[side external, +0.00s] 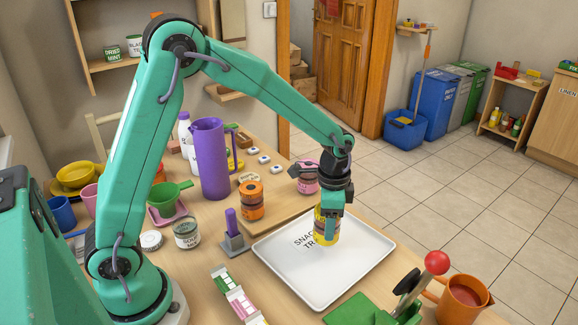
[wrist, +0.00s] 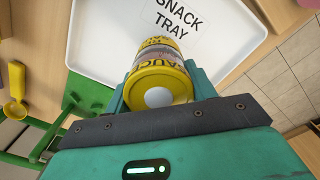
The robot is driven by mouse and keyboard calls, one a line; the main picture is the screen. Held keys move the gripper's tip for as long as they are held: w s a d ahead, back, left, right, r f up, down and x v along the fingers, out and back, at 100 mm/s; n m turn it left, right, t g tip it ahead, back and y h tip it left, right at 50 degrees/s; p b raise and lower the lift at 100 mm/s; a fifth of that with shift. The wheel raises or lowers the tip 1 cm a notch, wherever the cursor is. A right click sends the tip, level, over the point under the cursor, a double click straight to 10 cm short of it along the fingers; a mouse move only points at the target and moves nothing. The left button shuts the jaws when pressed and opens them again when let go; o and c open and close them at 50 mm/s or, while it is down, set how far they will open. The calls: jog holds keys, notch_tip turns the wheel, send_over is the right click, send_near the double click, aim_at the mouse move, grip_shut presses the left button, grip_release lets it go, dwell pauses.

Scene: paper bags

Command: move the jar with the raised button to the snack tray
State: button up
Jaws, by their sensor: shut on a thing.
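My gripper (side external: 329,207) is shut on a yellow jar (side external: 324,230) with a printed label. In the wrist view the jar (wrist: 163,82) sits between my fingers, its yellow lid with a pale round button facing the camera. I cannot tell how far the button stands up. The white snack tray (side external: 284,277), lettered SNACK TRAY, lies under the jar; it also shows in the wrist view (wrist: 98,42). The jar is upright over the tray's middle, and I cannot tell whether its base touches.
A purple pitcher (side external: 210,160) and a grey stand with a purple piece (side external: 233,238) are left of the tray. A red-knobbed lever device (side external: 428,272) and an orange mug (side external: 463,300) stand at the front right. Most of the tray around the jar is bare.

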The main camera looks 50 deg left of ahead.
jog(key=shift+f, duration=1.6)
jog(key=o, duration=1.3)
jog(key=shift+c, duration=0.2)
jog(key=shift+r, duration=3.85)
